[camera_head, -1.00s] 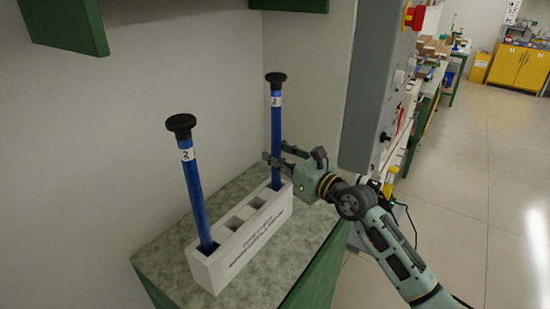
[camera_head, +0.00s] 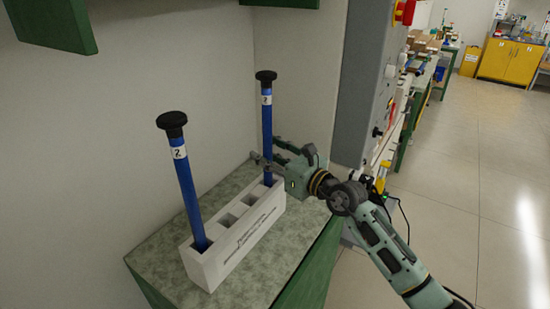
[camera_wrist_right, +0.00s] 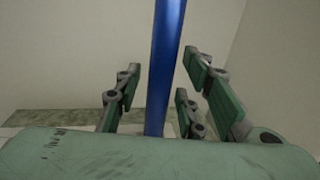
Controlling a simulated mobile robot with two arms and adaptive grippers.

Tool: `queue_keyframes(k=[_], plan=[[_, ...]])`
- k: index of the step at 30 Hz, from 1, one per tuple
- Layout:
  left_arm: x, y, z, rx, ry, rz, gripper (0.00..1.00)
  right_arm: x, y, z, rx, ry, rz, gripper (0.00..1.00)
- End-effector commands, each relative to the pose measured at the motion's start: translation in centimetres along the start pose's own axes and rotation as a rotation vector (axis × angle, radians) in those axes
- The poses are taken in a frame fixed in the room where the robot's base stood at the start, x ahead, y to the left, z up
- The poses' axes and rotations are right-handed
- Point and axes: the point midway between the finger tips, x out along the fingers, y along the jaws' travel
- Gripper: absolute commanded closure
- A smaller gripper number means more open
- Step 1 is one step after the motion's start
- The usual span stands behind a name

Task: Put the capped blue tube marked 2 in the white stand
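Two blue tubes with black caps and white labels stand in the white stand. The near tube (camera_head: 187,190) reads 2 and leans slightly in the stand's near-end slot. The far tube (camera_head: 267,125) stands about upright in the far-end slot; its label is small. The white stand (camera_head: 238,248) has empty slots between them. My right gripper (camera_head: 267,150) is at the far tube, above the stand. In the right wrist view this tube (camera_wrist_right: 166,65) passes between the spread fingers, with gaps on both sides, so the gripper is open. My left gripper is out of view.
The stand sits on a speckled green-grey bench top (camera_head: 160,262) against a pale wall. A grey cabinet (camera_head: 364,80) is close to the right of my right gripper. A green shelf edge (camera_head: 55,25) hangs at upper left. Floor is open at right.

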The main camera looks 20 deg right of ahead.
Motion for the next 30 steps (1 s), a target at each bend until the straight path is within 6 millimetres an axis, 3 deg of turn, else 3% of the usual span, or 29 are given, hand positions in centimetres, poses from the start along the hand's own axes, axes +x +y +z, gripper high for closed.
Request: queue_keyframes(k=[5,12,18,30], plan=[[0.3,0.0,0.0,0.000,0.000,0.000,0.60,-2.3,0.0,-0.1,-0.002,0.002,0.000,0.64],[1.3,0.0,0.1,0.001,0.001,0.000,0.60,-7.5,0.0,-0.3,-0.003,0.002,-0.001,0.64],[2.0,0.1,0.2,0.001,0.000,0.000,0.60,-10.8,0.0,-0.2,-0.001,0.002,0.000,0.64],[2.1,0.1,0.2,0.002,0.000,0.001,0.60,-12.0,0.0,0.2,0.000,-0.001,0.000,0.64]])
